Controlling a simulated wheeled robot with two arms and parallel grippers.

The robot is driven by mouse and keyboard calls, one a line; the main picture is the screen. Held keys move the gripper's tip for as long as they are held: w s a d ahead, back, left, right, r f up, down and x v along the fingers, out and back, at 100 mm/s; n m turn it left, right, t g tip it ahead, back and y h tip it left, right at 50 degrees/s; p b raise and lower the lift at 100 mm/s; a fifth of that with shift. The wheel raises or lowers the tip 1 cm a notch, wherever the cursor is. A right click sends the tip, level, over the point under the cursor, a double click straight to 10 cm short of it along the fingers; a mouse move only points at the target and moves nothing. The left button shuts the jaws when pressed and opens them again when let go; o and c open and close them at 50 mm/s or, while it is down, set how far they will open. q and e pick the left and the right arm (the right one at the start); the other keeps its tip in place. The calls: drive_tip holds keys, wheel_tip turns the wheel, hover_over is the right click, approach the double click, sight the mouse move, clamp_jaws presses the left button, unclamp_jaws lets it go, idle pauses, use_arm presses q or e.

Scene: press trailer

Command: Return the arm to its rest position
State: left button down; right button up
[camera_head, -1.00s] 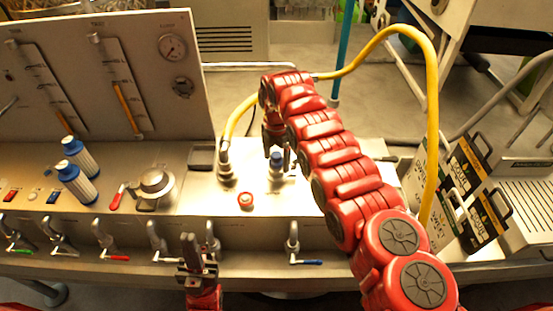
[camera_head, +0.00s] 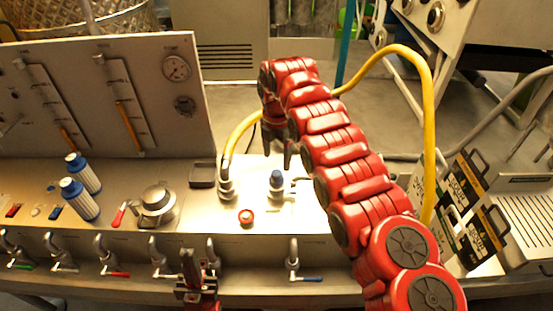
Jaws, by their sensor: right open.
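My right arm (camera_head: 340,165) is red and reaches in from the lower right over the press trailer's bench. Its right gripper (camera_head: 277,150) is open, fingers pointing down, and looks empty.
A yellow hose (camera_head: 426,120) loops from a bench fitting (camera_head: 227,185) behind my right arm. An upright gauge panel (camera_head: 100,95), blue-and-white bottles (camera_head: 80,198) and a round metal lid (camera_head: 157,203) are at left. Printed boards (camera_head: 470,205) stand at right. Several taps line the front.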

drive_tip(key=shift+r, duration=0.85)
drive_tip(key=shift+f, duration=0.1)
